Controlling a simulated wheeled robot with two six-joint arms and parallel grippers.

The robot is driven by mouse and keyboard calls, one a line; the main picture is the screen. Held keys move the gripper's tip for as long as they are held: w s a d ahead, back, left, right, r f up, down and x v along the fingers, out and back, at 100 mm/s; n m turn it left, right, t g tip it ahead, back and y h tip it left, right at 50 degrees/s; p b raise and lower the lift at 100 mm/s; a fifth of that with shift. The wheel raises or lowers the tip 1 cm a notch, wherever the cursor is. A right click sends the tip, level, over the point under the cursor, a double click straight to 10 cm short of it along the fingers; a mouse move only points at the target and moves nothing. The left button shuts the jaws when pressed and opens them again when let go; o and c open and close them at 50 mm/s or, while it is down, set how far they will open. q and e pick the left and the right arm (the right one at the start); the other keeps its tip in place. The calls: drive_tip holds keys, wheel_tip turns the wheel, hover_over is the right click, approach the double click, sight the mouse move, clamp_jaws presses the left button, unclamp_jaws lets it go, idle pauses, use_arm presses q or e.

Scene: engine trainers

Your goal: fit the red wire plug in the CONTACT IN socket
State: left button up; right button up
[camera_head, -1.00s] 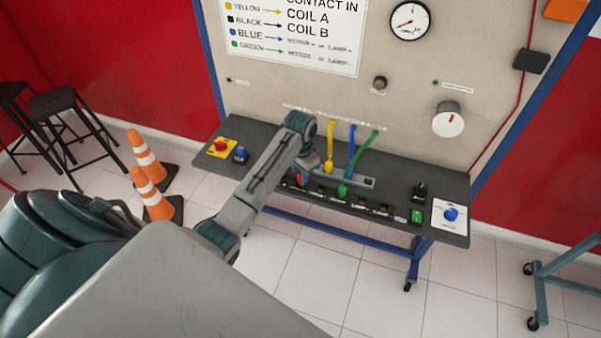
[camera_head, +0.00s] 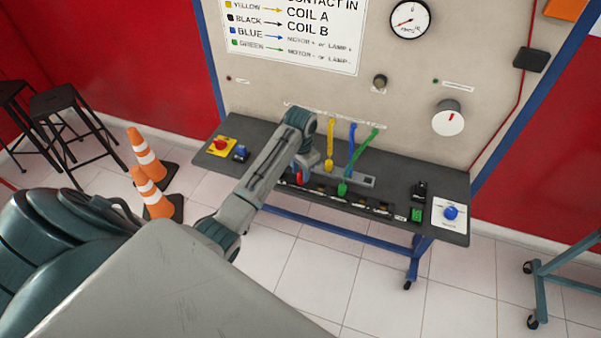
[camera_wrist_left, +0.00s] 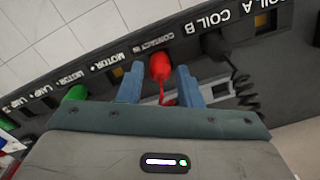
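The red wire plug (camera_wrist_left: 160,66) stands upright at the socket strip beside the CONTACT IN label (camera_wrist_left: 152,42) in the left wrist view. It covers the socket there, so I cannot tell how deep it sits. A red wire runs from it toward my gripper. My left gripper (camera_wrist_left: 159,84) has its two blue fingers on either side of the plug, with a visible gap on each side. It is open and not holding the plug. In the head view the plug shows as a small red spot (camera_head: 300,174) below my left wrist. My right gripper is out of view.
A black plug (camera_wrist_left: 215,45) with a coiled wire stands close by at COIL B. A green plug (camera_wrist_left: 75,93) is farther left. Yellow (camera_head: 330,145) and blue (camera_head: 351,145) wires hang over the bench (camera_head: 440,187). The wall panel (camera_head: 300,95) rises behind.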

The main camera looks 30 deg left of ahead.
use_arm(q)
drive_tip(key=shift+r, duration=2)
drive_tip(key=shift+r, duration=0.15)
drive_tip(key=shift+r, duration=0.4)
drive_tip(key=o, duration=0.6)
